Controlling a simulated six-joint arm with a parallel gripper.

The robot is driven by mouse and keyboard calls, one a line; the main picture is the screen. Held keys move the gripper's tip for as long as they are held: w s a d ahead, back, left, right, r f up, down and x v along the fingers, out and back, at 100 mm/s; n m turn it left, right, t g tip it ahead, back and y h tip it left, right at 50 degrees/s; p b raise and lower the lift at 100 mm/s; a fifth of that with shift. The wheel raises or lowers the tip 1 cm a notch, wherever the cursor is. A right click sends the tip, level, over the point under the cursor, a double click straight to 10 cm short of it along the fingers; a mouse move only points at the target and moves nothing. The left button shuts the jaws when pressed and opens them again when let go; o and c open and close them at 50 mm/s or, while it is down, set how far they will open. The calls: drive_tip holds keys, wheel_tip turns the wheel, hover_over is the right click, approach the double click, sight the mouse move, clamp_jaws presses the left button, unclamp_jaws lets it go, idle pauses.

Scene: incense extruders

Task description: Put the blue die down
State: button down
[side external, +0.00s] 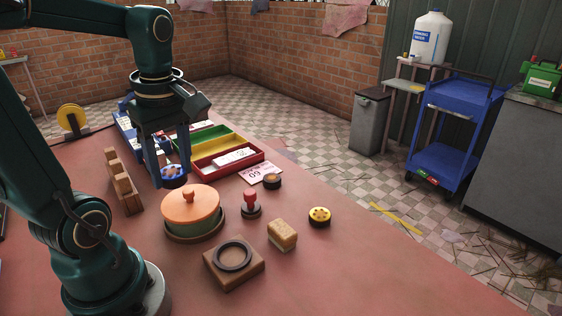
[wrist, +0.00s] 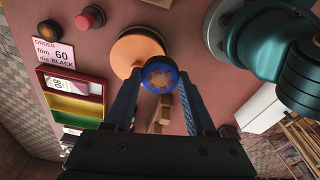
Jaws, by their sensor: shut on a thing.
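The blue die (side external: 174,179) is a round blue disc with an orange, patterned face. It also shows in the wrist view (wrist: 160,75), held between both fingertips. My gripper (side external: 168,170) is shut on it and points down, between the wooden rack (side external: 123,185) and the orange-lidded pot (side external: 190,207). I cannot tell whether the die's underside touches the table. A yellow die (side external: 319,216) and a dark die (side external: 272,181) lie on the table to the right, apart from my gripper.
A tray with green, yellow and red compartments (side external: 262,157) lies behind. An order card (wrist: 54,55) reads film 60, die BLACK. A red-knobbed stamp (side external: 251,206), a sponge-like block (side external: 282,236) and a wooden block with a dark ring (side external: 233,268) stand in front. The table's right front is clear.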

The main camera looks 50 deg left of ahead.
drive_tip(key=w+d+f, duration=0.1)
drive_tip(key=d+f, duration=0.1)
drive_tip(key=d, duration=0.1)
drive_tip(key=w+d+f, duration=0.1)
drive_tip(key=d+f, duration=0.1)
drive_tip(key=d, duration=0.1)
drive_tip(key=w+d+f, duration=0.2)
drive_tip(key=d, duration=0.2)
drive_tip(key=shift+f, duration=0.3)
drive_tip(key=shift+w+f, duration=0.1)
drive_tip(key=shift+f, duration=1.85)
drive_tip(key=shift+f, duration=0.25)
drive_tip(key=shift+f, duration=0.35)
drive_tip(key=shift+c, duration=1.2)
unclamp_jaws()
